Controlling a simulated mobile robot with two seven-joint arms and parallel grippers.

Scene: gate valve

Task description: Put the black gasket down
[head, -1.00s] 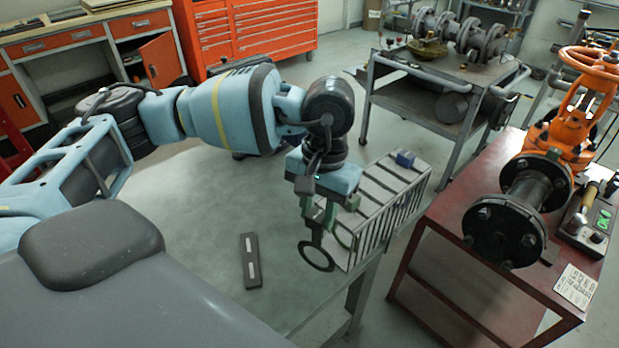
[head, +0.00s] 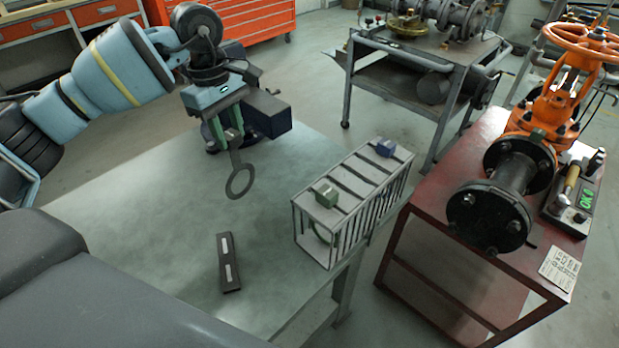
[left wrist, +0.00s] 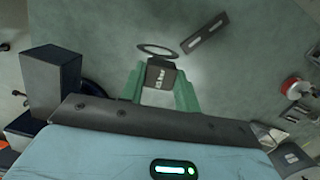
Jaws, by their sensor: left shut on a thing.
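The black gasket (head: 236,161) is a flat ring with a long tab. My left gripper (head: 229,139) is shut on the tab, and the ring hangs below the green fingers. The gasket appears above the grey-green table (head: 130,205); the height of the gap is hard to tell. In the left wrist view the tab (left wrist: 161,76) is between the fingers (left wrist: 158,92), with the ring beyond it. A dark bar with two pale slots (head: 229,262) lies on the table in front of the gasket. My right gripper is not in view.
A dark box (head: 266,115) is beside my left gripper. The valve (head: 545,125) sits on a red stand. The table's left part is clear.

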